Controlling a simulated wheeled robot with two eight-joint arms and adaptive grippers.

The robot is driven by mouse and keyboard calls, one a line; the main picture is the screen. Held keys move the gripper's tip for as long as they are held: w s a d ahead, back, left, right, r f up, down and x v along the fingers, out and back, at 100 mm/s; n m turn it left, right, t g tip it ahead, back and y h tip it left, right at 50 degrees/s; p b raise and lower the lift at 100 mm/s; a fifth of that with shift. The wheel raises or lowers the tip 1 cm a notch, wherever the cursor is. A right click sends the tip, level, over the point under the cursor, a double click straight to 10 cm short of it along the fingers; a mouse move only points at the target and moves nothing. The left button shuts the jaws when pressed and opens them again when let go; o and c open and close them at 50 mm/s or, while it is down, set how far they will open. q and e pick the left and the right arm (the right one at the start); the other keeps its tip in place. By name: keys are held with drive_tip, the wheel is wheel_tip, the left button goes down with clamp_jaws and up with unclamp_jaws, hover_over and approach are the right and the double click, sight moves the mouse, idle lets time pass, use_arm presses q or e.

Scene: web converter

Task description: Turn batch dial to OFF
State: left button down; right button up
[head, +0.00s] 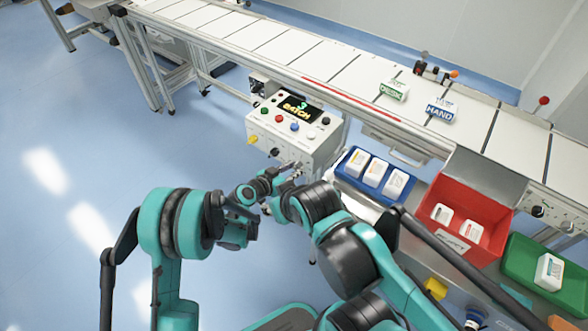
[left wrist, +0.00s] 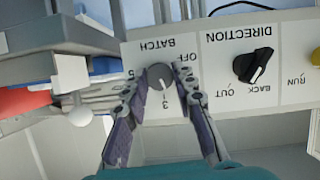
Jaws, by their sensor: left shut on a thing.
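The batch dial (left wrist: 160,77) is a small round grey knob on the white control panel. In the left wrist view the panel is upside down, with 3, 5 and OFF marked around the dial. Its pointer mark faces the 3. My left gripper (left wrist: 159,82) has a finger on either side of the dial and is shut on it. In the head view my left gripper (head: 293,172) is at the lower front of the control box (head: 283,133), and the dial is hard to make out there. The box display (head: 300,108) reads 3 and BATCH. My right gripper cannot be seen.
A black DIRECTION knob (left wrist: 253,65) is close beside the batch dial. A blue bin (head: 345,180), a red reject bin (head: 490,195) and a green tray (head: 520,255) stand right of the box. The conveyor (head: 330,62) runs behind. Open blue floor lies left.

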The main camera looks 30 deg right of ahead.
use_arm(q)
drive_tip(key=n, duration=0.1)
drive_tip(key=n+g, duration=0.1)
drive_tip(key=shift+w+a+n+g+h, duration=0.1)
drive_tip(key=shift+w+n+g+h, duration=0.1)
drive_tip(key=shift+n+g+h, duration=0.15)
drive_tip(key=n+h, duration=0.1)
drive_tip(key=n+g, duration=0.1)
drive_tip(key=n, duration=0.1)
drive_tip(key=shift+w+f+g+h, duration=0.1)
drive_tip(key=shift+f+g+h, duration=0.05)
drive_tip(key=shift+g+h, duration=0.15)
drive_tip(key=n+g+h, duration=0.1)
drive_tip(key=n, duration=0.2)
drive_tip(key=shift+f+n+h, duration=0.1)
drive_tip(key=shift+n+h, duration=0.15)
drive_tip(key=shift+a+f+n+g+h, duration=0.1)
drive_tip(key=shift+n+g+h, duration=0.15)
drive_tip(key=shift+n+h, duration=0.7)
drive_tip(key=shift+n+y, duration=0.35)
drive_tip(key=shift+n, duration=0.2)
drive_tip(key=c, duration=1.2)
unclamp_jaws()
